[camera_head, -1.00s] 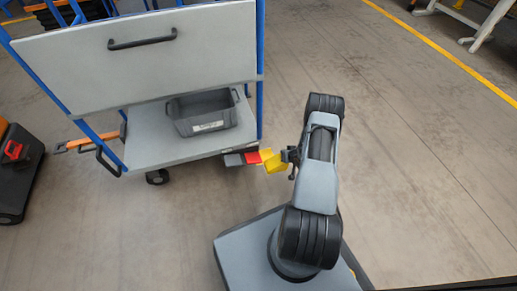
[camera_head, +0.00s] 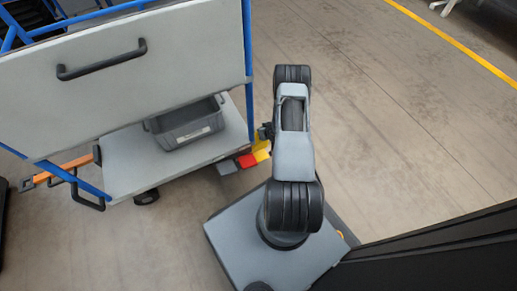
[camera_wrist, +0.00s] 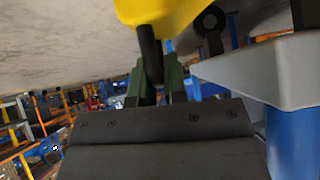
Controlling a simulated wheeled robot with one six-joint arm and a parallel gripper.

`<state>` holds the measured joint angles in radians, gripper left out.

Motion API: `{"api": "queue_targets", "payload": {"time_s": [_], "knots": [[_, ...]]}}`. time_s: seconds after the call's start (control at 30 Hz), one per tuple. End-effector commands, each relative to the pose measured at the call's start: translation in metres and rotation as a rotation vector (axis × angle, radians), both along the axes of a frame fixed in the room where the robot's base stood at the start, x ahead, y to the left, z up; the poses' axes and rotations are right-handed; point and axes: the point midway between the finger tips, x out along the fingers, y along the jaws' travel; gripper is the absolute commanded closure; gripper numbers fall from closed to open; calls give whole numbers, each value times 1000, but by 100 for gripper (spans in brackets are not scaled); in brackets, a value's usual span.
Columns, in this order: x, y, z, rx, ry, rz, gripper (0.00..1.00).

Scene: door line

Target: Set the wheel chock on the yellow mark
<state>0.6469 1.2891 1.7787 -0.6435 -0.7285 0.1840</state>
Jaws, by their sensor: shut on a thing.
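My gripper (camera_wrist: 155,82) is shut on the black handle of the yellow wheel chock (camera_wrist: 165,12), which shows at the top of the wrist view. In the head view the gripper (camera_head: 265,133) is partly hidden by my arm, and the small yellow chock (camera_head: 261,154) shows beside it, close to the cart's lower right corner. I cannot tell from the frames whether the chock touches the floor. No separate yellow mark is clearly visible near the chock. A long yellow line (camera_head: 450,38) runs across the floor at the upper right.
A blue-framed grey cart (camera_head: 120,165) stands left of my arm, with a grey bin (camera_head: 187,124) on its lower deck. Red (camera_head: 246,160) and grey (camera_head: 227,167) pieces sit between its corner and the chock. A dark panel (camera_head: 430,250) fills the lower right. Floor to the right is clear.

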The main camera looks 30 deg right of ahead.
Motion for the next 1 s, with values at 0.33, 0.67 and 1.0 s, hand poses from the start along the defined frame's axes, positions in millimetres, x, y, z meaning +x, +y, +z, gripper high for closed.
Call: {"api": "queue_targets", "payload": {"time_s": [0.33, 0.67, 1.0], "knots": [[0, 0, -55, 0, -1, 0, 100], [0, -1, -85, 0, -2, -2, 100], [0, -2, -94, 0, -3, -3, 100]]}}
